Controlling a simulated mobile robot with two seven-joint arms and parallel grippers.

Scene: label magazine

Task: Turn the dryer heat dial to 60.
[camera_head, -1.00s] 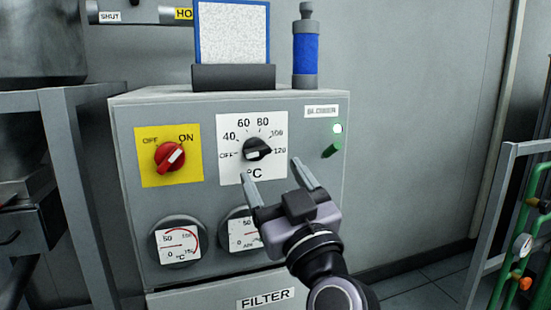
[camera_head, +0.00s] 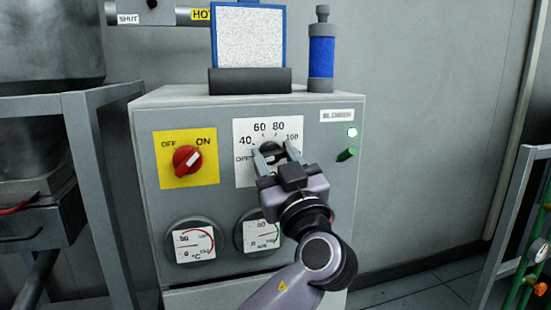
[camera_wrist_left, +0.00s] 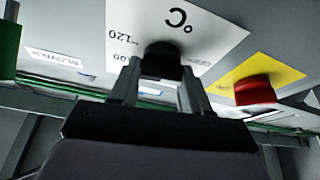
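The black heat dial (camera_head: 271,148) sits on a white scale plate (camera_head: 241,130) marked OFF, 40, 60, 80, 100 on the grey dryer cabinet. My left gripper (camera_head: 276,154) is open, its two fingers reaching up to either side of the dial. In the left wrist view the dial (camera_wrist_left: 162,62) lies between and just beyond the fingertips (camera_wrist_left: 158,75); contact cannot be told. The dial's pointer is hidden now by the gripper. My right gripper is not in view.
A red switch (camera_head: 187,160) on a yellow plate sits left of the dial, turned toward ON. A green knob (camera_head: 346,154) and lit lamp (camera_head: 352,132) are at the right. Two gauges (camera_head: 190,242) are below. A blue cylinder (camera_head: 321,55) stands on top.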

